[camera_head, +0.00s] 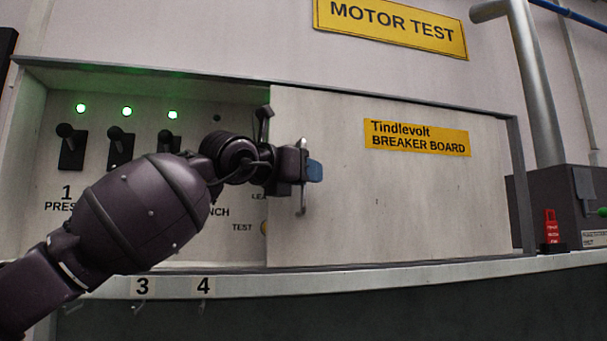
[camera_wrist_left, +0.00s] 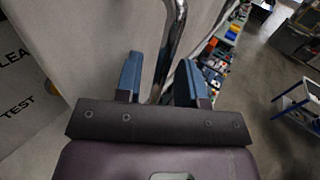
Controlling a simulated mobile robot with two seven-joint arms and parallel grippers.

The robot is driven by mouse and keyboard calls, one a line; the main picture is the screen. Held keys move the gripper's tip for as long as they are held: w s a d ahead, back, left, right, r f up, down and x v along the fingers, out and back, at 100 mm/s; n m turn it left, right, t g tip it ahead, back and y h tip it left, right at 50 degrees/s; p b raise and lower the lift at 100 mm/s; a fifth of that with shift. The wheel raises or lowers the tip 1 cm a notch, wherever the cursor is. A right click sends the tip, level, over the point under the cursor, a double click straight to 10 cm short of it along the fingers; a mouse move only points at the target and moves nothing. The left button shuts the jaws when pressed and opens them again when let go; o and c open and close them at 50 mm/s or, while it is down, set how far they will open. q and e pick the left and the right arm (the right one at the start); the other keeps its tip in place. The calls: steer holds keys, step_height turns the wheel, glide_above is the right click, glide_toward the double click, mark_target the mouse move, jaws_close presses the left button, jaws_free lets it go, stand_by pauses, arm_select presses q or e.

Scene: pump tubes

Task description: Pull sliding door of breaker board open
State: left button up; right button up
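The sliding door (camera_head: 400,205) is a pale panel with a yellow "Tindlevolt BREAKER BOARD" label. It covers the right part of the breaker board (camera_head: 140,95), and the left part is uncovered. A vertical metal handle (camera_head: 303,205) is near the door's left edge. My left gripper (camera_head: 314,171) is at this handle, its blue fingertips showing in front of the door. In the left wrist view, the handle (camera_wrist_left: 171,45) runs up between the two blue fingers of my left gripper (camera_wrist_left: 160,82). The fingers are apart, with gaps visible beside the bar. My right gripper is out of view.
Several black switches (camera_head: 120,147) with lit green lamps show in the uncovered left part, partly behind my arm. A ledge (camera_head: 400,276) runs below the board. A grey box (camera_head: 555,195) with a red tag (camera_head: 551,226) stands at the right.

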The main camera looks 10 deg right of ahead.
arm_select(q)
steer(key=b+v, duration=0.2)
steer(key=v, duration=0.9)
stand_by(0.3)
